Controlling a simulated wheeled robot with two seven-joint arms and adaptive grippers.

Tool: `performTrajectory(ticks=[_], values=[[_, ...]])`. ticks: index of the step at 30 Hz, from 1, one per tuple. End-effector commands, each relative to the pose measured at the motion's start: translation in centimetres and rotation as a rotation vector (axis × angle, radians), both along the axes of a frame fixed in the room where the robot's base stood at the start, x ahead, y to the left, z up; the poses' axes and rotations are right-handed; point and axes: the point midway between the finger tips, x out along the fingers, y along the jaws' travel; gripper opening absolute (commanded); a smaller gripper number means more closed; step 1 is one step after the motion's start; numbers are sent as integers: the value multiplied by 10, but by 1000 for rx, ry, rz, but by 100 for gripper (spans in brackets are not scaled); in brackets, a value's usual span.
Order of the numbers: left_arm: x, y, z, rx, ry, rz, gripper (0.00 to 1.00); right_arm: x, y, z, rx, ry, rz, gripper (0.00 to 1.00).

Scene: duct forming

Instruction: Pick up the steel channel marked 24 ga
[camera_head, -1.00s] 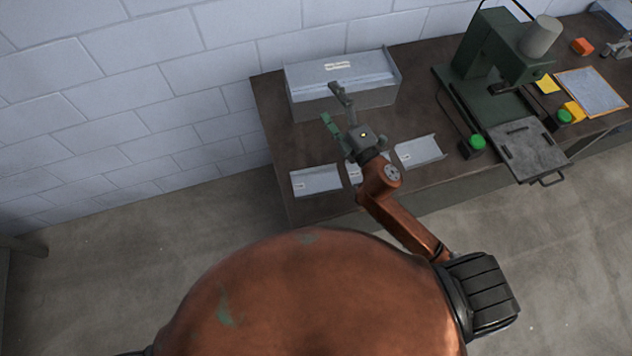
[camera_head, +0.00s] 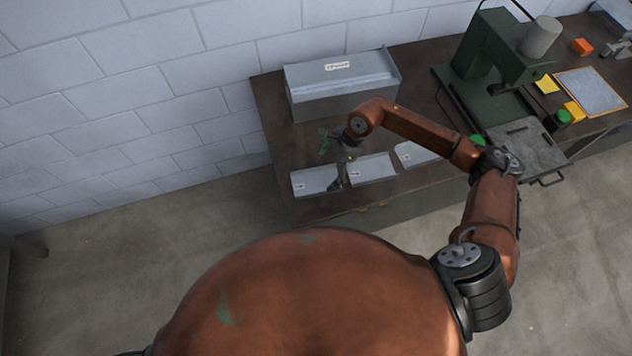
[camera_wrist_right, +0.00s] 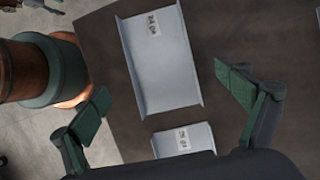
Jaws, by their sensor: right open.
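Three pale steel channels lie in a row on the dark bench: a left one (camera_head: 313,182), a middle one (camera_head: 374,168) and a right one (camera_head: 408,152). Each has a small white label, too small to read in the head view. My right gripper (camera_head: 331,162) is open and empty above the left and middle channels, partly covering them. In the right wrist view, a larger-looking channel (camera_wrist_right: 158,72) lies below and between the spread green fingertips (camera_wrist_right: 165,101). Its label ends in "ga", but the number is unclear. Another labelled channel (camera_wrist_right: 190,146) shows nearer the palm. My left gripper is out of view.
A grey metal box (camera_head: 345,102) with a label stands behind the channels. A green press (camera_head: 485,60) with a metal plate (camera_head: 528,150) stands to the right. A block wall runs behind the bench. The bench's front edge is close to the channels.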

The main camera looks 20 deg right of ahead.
Motion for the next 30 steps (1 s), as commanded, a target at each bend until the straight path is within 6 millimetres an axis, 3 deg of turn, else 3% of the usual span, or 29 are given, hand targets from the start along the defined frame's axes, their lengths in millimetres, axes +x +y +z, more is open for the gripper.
performTrajectory(ticks=[15,23,30], values=[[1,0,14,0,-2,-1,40,2,27,-55,6,2,-2,93],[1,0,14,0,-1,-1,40,2,27,-57,5,0,-2,92],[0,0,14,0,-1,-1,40,2,27,-57,6,0,-2,76]])
